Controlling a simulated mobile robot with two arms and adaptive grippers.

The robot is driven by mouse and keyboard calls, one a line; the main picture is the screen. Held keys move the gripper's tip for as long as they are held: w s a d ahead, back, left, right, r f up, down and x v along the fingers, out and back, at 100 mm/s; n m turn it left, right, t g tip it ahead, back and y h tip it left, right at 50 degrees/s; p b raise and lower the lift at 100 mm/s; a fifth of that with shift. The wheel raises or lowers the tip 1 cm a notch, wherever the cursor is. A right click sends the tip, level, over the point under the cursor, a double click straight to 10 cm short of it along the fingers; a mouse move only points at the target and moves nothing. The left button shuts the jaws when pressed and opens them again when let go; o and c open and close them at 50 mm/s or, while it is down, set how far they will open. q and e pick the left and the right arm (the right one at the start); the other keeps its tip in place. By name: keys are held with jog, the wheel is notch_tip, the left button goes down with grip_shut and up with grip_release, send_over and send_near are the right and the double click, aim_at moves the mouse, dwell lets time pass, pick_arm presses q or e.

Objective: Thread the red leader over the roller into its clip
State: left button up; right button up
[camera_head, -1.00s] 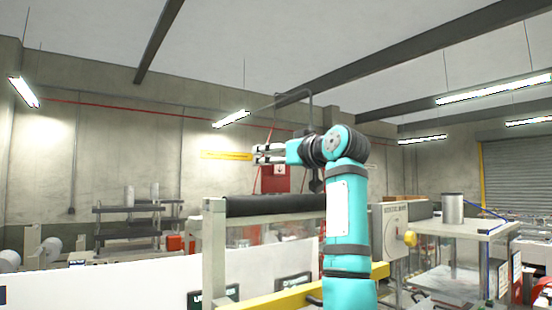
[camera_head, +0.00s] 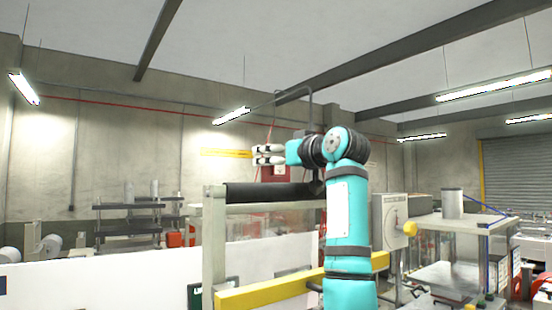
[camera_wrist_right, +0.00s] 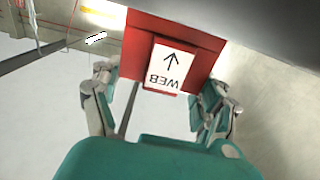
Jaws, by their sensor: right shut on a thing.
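My right gripper (camera_head: 268,155) is raised above and behind the black roller (camera_head: 268,192) in the head view. It is shut on the red leader (camera_wrist_right: 140,32), which fills the middle of the right wrist view between the two fingers (camera_wrist_right: 160,82). A white label with an arrow and the word WEB is on the leader. Part of the leader (camera_head: 276,174) hangs below the gripper in the head view, and the roller and arm hide the rest. I cannot make out the clip. My left gripper is not in view.
A light frame post (camera_head: 214,250) and a yellow bar (camera_head: 270,297) stand in front under the roller. A grey control box with a yellow knob (camera_head: 409,229) is to the right of my arm. A metal can (camera_head: 452,203) stands on a table farther right. Dark shelves are at the left.

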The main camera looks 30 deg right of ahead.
jog(key=shift+f+b, duration=0.55)
jog(key=shift+f, duration=0.2)
jog(key=o, duration=1.2)
jog(key=s, duration=0.8)
jog(key=s+d, duration=0.1)
jog(key=s, duration=0.3)
